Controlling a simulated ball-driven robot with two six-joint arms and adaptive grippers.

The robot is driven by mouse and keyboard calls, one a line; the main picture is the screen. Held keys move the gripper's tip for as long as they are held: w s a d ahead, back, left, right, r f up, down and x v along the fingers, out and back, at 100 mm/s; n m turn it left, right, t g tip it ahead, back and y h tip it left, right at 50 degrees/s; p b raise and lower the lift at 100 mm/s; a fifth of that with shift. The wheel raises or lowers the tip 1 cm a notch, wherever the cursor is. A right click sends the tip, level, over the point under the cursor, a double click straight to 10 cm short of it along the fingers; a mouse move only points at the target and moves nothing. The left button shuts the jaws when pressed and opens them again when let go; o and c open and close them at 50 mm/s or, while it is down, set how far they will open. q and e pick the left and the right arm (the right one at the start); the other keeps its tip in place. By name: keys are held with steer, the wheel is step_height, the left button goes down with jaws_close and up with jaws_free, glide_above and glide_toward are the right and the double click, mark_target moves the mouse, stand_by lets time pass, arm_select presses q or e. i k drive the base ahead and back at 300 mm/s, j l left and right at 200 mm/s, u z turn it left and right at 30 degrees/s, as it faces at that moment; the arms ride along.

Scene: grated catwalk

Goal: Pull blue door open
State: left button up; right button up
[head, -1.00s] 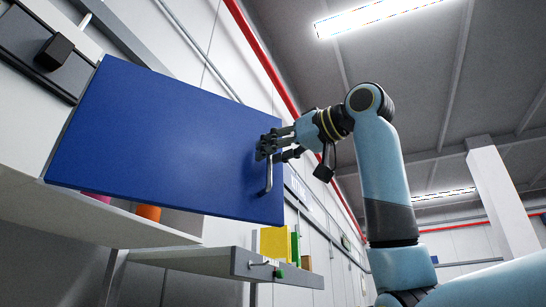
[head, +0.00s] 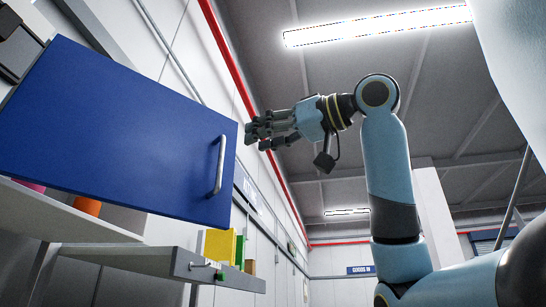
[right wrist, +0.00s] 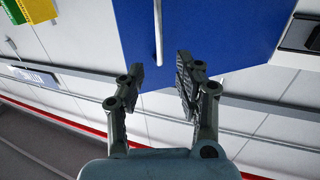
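The blue door (head: 115,130) is a flat panel at the left of the head view, swung out from its cabinet so that the shelf space below and behind it shows. Its metal bar handle (head: 218,165) is near the door's right edge. My right gripper (head: 254,133) is apart from the handle, to its upper right, and holds nothing. In the right wrist view the fingers (right wrist: 158,75) are spread, with the blue door (right wrist: 205,30) and the handle (right wrist: 158,30) beyond them. My left gripper is not in view.
Pink (head: 30,185) and orange (head: 87,205) items stand on a shelf under the door. A lower drawer or shelf (head: 170,262) holds yellow (head: 219,245) and green blocks. A red pipe (head: 235,70) runs along the wall. Free room lies between gripper and door.

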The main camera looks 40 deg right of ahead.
mark_target(81, 122)
steer(key=i+l, duration=0.1)
steer(key=l, duration=0.65)
steer(key=i+l, duration=0.15)
steer(key=l, duration=0.2)
steer(key=i+l+z, duration=0.1)
steer(key=l, duration=0.3)
